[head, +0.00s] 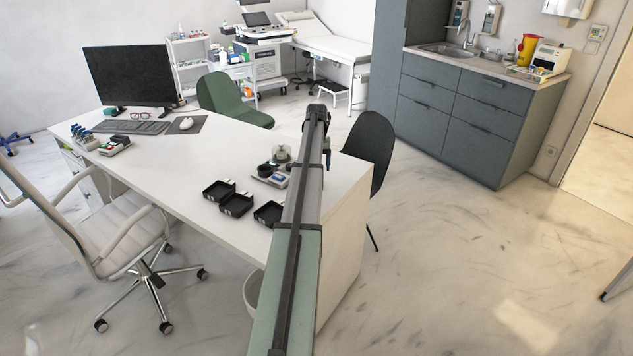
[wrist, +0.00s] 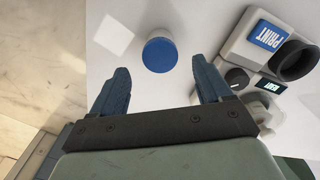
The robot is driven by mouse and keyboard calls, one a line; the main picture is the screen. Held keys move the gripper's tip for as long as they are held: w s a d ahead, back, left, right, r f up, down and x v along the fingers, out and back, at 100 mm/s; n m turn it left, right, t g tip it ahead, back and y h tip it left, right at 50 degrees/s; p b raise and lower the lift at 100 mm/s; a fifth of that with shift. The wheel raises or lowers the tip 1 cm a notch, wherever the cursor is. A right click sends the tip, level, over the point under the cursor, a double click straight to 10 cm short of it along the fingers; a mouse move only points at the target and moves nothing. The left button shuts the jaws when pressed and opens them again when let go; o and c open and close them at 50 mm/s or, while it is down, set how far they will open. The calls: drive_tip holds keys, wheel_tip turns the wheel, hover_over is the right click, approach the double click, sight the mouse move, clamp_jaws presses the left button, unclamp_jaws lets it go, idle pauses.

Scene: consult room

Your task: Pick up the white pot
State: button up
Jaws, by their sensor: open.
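In the wrist view my gripper (wrist: 162,70) is open and empty, its two dark blue fingers spread apart over the white desk top. A round blue top (wrist: 160,54), seen from almost straight above, lies just past the fingertips, about midway between them. In the head view I cannot make out the pot, and my arm covers part of the desk (head: 237,165) there.
A grey device with a blue PRINT label (wrist: 267,36) and a black ring (wrist: 296,60) stands right of the gripper. Several black trays (head: 236,204) lie left of my arm. A black chair (head: 370,145) stands at the desk's far right. The desk edge is left in the wrist view.

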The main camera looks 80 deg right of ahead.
drive_tip(key=shift+a+f, duration=0.15)
drive_tip(key=shift+f, duration=1.55)
drive_tip(key=shift+a+f, duration=0.1)
drive_tip(key=shift+f, duration=1.55)
drive_tip(key=c, duration=1.1)
drive_tip(key=shift+r, duration=0.15)
drive_tip(key=r, duration=0.9)
drive_tip(key=shift+w+r, duration=0.1)
drive_tip(key=shift+w, duration=0.1)
drive_tip(key=w, duration=0.5)
drive_tip(key=w+n, duration=0.1)
drive_tip(key=w, duration=0.4)
drive_tip(key=w+n, duration=0.1)
drive_tip(key=w, duration=0.4)
drive_tip(key=shift+a, duration=0.35)
drive_tip(key=w, duration=0.2)
drive_tip(key=w+d, duration=0.1)
drive_tip(key=w, duration=0.1)
drive_tip(key=shift+w+f, duration=0.2)
drive_tip(key=shift+w, duration=0.15)
drive_tip(key=shift+w+d+m, duration=0.45)
drive_tip(key=shift+d+m, duration=0.15)
drive_tip(key=shift+d, duration=0.05)
drive_tip(key=shift+w+d+m, duration=0.4)
drive_tip(key=shift+d+m, duration=0.2)
drive_tip(key=shift+d, duration=0.05)
